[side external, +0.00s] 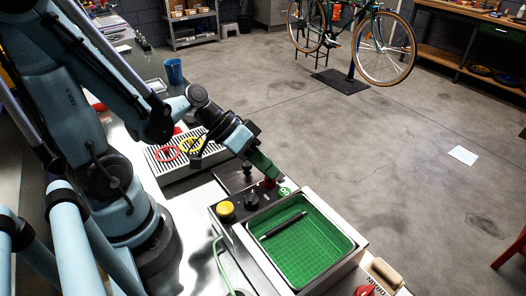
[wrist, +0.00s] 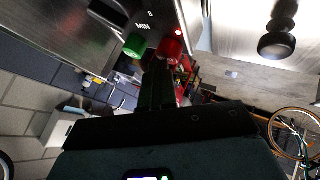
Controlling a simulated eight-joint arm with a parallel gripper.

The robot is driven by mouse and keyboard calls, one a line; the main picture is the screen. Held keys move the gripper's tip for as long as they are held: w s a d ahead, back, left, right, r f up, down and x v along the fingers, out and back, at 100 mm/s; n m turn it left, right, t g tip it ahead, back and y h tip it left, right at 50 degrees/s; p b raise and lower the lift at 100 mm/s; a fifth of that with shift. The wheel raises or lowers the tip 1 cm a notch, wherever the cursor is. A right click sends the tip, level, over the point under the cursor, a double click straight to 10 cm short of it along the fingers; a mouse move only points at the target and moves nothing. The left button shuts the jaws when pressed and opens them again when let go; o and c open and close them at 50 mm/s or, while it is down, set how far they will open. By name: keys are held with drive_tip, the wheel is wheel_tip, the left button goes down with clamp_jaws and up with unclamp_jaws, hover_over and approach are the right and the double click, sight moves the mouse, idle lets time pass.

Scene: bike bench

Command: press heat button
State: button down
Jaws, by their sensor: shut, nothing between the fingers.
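A metal unit with a green-lined basin (side external: 345,240) has a control strip along its left and far edge. On it are a yellow button (side external: 225,209), a black knob (side external: 251,200), a red button (side external: 270,184) and a green button (side external: 284,191). My gripper (side external: 276,177) is shut and empty, its tip right by the red and green buttons. In the wrist view the fingertips (wrist: 158,64) point between the green button (wrist: 135,45) and the red button (wrist: 172,48). Whether they touch either, I cannot tell. No label for heat is readable; "MIN" shows near the knob.
A dark pen-like tool (side external: 283,225) lies in the basin. A grated tray (side external: 180,157) with red and yellow rings and a blue cup (side external: 174,71) stand farther back on the bench. A small red light (wrist: 179,31) glows near the red button.

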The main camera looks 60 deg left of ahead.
sight(266, 177)
drive_tip(key=shift+f, duration=0.25)
idle(0.3)
drive_tip(key=shift+f, duration=0.25)
drive_tip(key=shift+r, duration=0.4)
idle(0.3)
drive_tip(key=shift+r, duration=3.1)
